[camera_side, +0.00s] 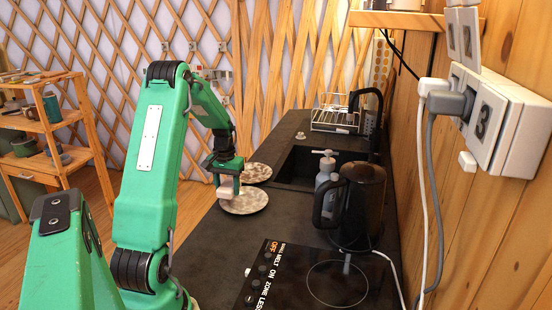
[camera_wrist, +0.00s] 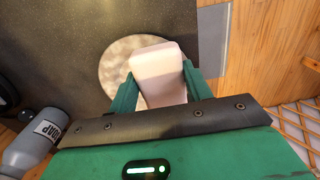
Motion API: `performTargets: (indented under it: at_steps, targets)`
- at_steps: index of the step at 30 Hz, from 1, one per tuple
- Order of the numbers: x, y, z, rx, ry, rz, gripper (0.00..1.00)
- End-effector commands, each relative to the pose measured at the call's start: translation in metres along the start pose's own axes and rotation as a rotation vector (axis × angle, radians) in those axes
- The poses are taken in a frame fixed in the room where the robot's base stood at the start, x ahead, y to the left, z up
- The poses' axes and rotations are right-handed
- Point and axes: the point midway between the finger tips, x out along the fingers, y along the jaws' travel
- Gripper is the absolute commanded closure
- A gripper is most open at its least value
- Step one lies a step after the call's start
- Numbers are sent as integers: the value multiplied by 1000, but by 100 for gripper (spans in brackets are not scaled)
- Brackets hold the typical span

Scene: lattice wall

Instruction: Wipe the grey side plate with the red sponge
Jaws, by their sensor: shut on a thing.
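My gripper (camera_side: 226,184) is shut on a pale, pinkish-white block (camera_wrist: 158,72), the only sponge-like thing in view; it does not look red. The block also shows in the side view (camera_side: 224,194). It is over the left edge of a round, mottled grey-beige plate (camera_side: 247,203), and I cannot tell whether it touches it. In the wrist view the block and my fingers hide much of the plate (camera_wrist: 114,68). A second mottled plate (camera_side: 257,173) lies just behind the first on the dark counter (camera_side: 215,240).
A grey soap bottle (camera_side: 325,172) stands by the sink (camera_side: 298,165), right of the plates; it also shows in the wrist view (camera_wrist: 38,140). A dark kettle (camera_side: 362,200) stands nearer, behind the hob (camera_side: 300,280). A wire rack (camera_side: 335,117) is at the back.

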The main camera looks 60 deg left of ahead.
Motion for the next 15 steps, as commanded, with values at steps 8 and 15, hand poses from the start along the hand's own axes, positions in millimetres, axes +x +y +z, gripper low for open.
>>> performTargets:
  at_steps: [8,15]
  targets:
    - [26,0,0,0,-2,0,80]
    - [39,-1,-12,0,1,0,80]
